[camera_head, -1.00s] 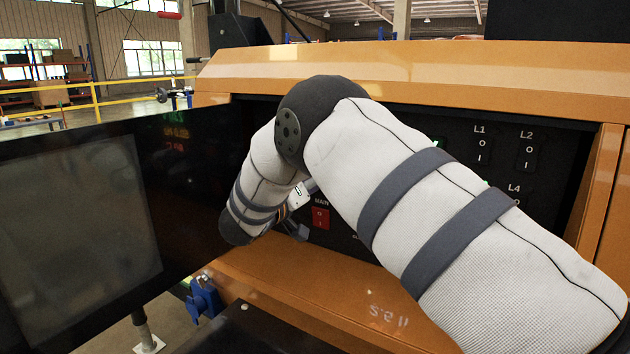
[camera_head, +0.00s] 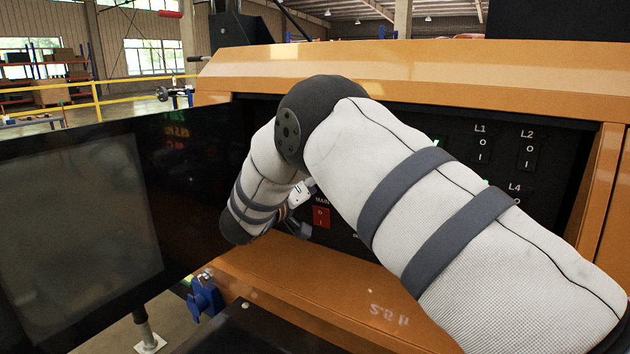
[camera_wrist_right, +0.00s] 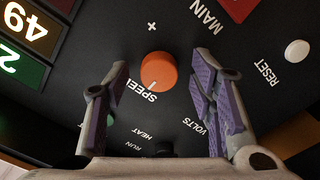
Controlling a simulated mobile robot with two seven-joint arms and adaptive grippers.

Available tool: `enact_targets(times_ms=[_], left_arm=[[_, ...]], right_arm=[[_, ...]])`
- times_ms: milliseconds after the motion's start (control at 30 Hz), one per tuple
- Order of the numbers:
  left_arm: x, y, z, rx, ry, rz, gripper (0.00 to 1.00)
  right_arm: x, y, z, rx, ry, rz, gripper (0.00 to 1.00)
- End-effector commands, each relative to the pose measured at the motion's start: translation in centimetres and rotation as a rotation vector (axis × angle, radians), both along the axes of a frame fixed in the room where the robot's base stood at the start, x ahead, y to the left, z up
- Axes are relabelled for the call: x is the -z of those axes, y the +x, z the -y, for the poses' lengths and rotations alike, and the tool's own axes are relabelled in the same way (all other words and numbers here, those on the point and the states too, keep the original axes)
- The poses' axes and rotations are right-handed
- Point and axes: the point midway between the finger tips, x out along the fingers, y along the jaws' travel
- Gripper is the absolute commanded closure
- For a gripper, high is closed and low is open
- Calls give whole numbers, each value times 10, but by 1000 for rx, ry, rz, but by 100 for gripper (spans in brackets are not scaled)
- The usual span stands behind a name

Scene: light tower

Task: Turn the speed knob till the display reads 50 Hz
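The round orange speed knob (camera_wrist_right: 159,69) is on the dark control panel, its white mark beside the SPEED label. My right gripper (camera_wrist_right: 159,80) is open, with one purple-padded finger on each side of the knob and visible gaps between. An orange display (camera_wrist_right: 25,22), cut off by the wrist view's edge, shows upside-down digits that look like 49. A green display (camera_wrist_right: 18,65) beside it shows part of a 2. I cannot tell which display is the Hz one. In the head view my right arm hides the knob. My left gripper is not in view.
A red MAIN switch (camera_head: 321,217) is near the gripper, and a white RESET button (camera_wrist_right: 297,50) lies to the right. The orange cabinet (camera_head: 430,65) frames the panel. A dark panel with a grey screen (camera_head: 75,230) stands at the left.

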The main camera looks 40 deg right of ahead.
Motion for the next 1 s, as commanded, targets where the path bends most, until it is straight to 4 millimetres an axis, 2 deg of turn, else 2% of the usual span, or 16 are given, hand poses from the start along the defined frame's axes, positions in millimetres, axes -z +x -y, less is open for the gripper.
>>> enact_targets(times_ms=[133,233,500,633,800,1000], left_arm=[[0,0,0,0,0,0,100],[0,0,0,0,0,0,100],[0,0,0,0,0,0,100],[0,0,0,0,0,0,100],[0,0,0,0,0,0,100],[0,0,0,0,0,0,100]], right_arm=[[-1,0,-1,-1,0,1,50],[-1,-3,-13,-2,1,1,50],[-1,-23,-82,-5,-1,0,50],[-1,-30,-105,-2,-1,0,50],[-1,-33,-116,-1,-1,0,50],[0,-34,-116,0,0,0,50]])
